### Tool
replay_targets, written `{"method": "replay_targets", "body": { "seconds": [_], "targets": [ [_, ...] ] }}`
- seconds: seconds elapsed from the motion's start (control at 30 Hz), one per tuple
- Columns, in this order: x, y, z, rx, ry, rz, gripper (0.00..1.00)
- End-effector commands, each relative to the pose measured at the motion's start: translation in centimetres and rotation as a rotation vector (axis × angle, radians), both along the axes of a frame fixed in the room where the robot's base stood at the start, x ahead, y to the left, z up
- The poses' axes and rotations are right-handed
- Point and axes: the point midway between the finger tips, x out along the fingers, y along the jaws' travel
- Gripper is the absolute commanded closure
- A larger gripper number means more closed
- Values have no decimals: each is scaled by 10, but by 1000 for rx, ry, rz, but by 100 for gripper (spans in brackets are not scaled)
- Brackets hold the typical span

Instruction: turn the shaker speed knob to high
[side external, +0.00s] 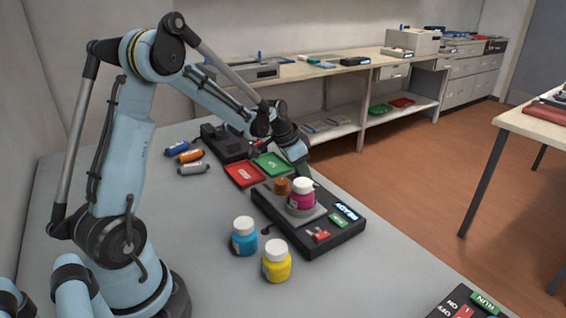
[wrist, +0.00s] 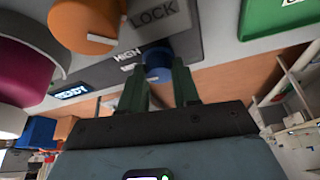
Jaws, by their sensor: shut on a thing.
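The shaker (side external: 335,238) is a black box with a grey platform carrying a magenta bottle with a white cap (side external: 302,190). The bottle also shows at the left of the wrist view (wrist: 25,75). My gripper (side external: 303,172) is low at the shaker's far side. In the wrist view its two dark green fingers (wrist: 160,78) are shut on a blue knob (wrist: 158,72), mostly hidden between them. A HIGH label (wrist: 126,54) is beside the knob. I cannot see where the knob's pointer faces. In the side view the knob is hidden.
An orange knob (wrist: 85,24) with a white pointer is close by, beside a LOCK label (wrist: 153,20). Cyan (side external: 244,236) and yellow (side external: 277,260) bottles stand in front of the shaker. Red (side external: 244,174) and green (side external: 273,164) trays lie behind it.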

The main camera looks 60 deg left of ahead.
Motion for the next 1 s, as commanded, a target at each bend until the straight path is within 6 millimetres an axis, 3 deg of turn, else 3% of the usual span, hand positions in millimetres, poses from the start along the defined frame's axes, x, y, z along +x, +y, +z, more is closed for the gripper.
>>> {"method": "replay_targets", "body": {
  "seconds": [0.6, 1.0],
  "targets": [
    [1, 3, 0, -1, 2, -536, 99],
    [2, 3, 0, 1, 2, -697, 99]
  ]
}}
